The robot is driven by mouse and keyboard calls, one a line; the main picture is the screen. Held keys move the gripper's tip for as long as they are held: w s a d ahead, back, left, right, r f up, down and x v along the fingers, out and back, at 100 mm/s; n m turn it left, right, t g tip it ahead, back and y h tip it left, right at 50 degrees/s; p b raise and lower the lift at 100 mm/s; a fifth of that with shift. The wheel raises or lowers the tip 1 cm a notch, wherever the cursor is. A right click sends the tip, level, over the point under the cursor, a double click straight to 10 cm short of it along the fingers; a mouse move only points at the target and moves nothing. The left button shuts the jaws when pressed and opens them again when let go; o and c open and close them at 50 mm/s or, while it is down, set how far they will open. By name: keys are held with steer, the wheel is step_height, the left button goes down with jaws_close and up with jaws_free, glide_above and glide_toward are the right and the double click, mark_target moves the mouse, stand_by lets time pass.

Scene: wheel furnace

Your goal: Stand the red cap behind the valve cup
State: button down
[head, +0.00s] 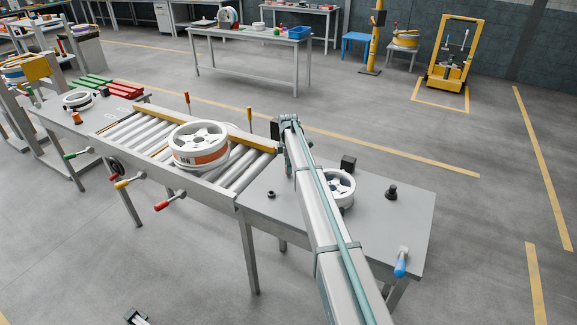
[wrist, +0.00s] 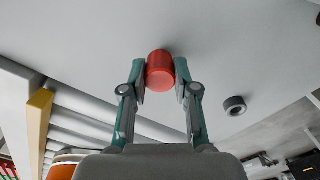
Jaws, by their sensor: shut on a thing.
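The red cap (wrist: 160,68) is a short red cylinder in the wrist view. My gripper (wrist: 161,82) is shut on it, with one finger on each side. The cap is over the grey table top, and I cannot tell whether it touches it. A small dark ring-shaped cup (wrist: 235,105), which looks like the valve cup, stands apart to the right of my gripper. In the head view this cup (head: 271,194) is near the table's front left part. The red cap is not visible in the head view, where my arm covers part of the table.
The grey table (head: 415,215) also bears a white wheel (head: 340,188), a black block (head: 348,163), a black stepped piece (head: 391,192) and a blue-handled lever (head: 401,264). A roller conveyor (head: 130,130) with another wheel (head: 199,146) adjoins on the left.

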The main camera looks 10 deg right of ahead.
steer(key=shift+f, duration=0.4)
steer(key=shift+f, duration=0.1)
steer(key=c, duration=0.9)
jaws_free()
step_height(320, 180, up, 12)
steer(key=b, duration=0.4)
